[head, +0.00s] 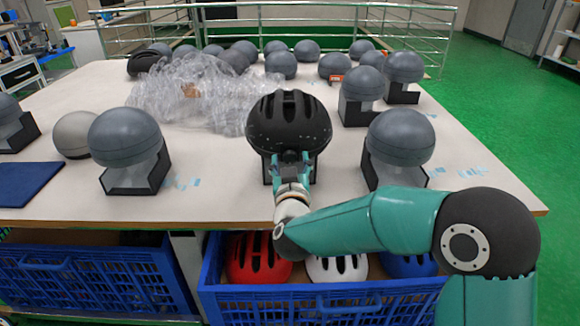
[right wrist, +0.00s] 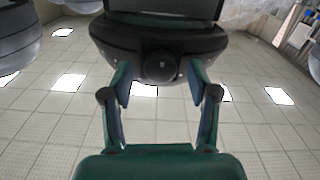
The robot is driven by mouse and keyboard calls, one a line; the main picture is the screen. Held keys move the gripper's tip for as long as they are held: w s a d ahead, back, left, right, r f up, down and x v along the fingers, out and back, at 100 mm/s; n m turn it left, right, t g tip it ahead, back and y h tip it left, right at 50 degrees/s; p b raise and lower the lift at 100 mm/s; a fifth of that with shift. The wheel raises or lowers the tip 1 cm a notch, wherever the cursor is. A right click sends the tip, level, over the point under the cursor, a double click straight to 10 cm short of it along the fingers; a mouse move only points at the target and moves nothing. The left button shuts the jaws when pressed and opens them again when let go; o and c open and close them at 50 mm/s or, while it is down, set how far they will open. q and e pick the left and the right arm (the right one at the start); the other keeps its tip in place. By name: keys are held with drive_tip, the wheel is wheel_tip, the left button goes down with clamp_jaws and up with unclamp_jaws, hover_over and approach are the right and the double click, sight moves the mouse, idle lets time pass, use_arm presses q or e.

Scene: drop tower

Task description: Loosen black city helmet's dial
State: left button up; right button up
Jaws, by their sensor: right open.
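The black city helmet (head: 289,122) sits in the middle of the table on a dark stand (head: 318,170), its vents facing up. The right wrist view shows its dark rim (right wrist: 110,42) with a round black dial (right wrist: 159,66) at the centre. My right gripper (head: 291,163) is at the near side of the helmet, just below its rim. In the wrist view its fingers (right wrist: 159,88) are open, one on each side of the dial, with gaps between them and the dial. The gripper hides part of the stand in the head view. My left gripper is not in view.
Grey headforms on stands flank the helmet, one at left (head: 126,140) and one at right (head: 400,138). Crumpled clear plastic (head: 190,90) lies behind left. More headforms stand at the back. A blue crate (head: 330,300) below the table holds red, white and blue helmets.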

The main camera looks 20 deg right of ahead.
drive_tip(key=v, duration=1.2)
drive_tip(key=d+f+n+g, duration=0.1)
drive_tip(key=d+f+g, duration=0.25)
drive_tip(key=f, duration=0.65)
drive_tip(key=d+f+g, duration=0.2)
drive_tip(key=d+f, duration=0.3)
drive_tip(key=f, duration=0.6)
drive_tip(key=s+f+g+y, duration=0.1)
drive_tip(key=f, duration=0.3)
drive_tip(key=s+a+f+y, duration=0.1)
drive_tip(key=s+f, duration=0.1)
drive_tip(key=f, duration=0.1)
drive_tip(key=s+f+g, duration=0.1)
drive_tip(key=s+f, duration=0.1)
drive_tip(key=f, duration=0.2)
drive_tip(key=shift+a+f+g+y, duration=0.2)
drive_tip(key=shift+f+g+y, duration=0.1)
drive_tip(key=shift+g+y, duration=0.1)
drive_tip(key=s+a+f+g+y, duration=0.3)
drive_tip(key=s+a+f+g, duration=0.15)
drive_tip(key=s, duration=0.45)
drive_tip(key=s+a+f+g+y, duration=0.35)
drive_tip(key=s+a+f, duration=0.25)
drive_tip(key=s, duration=0.3)
wheel_tip(320, 180, up, 16)
drive_tip(key=m+p, duration=0.1)
drive_tip(key=p, duration=1.4)
drive_tip(key=shift+f, duration=0.25)
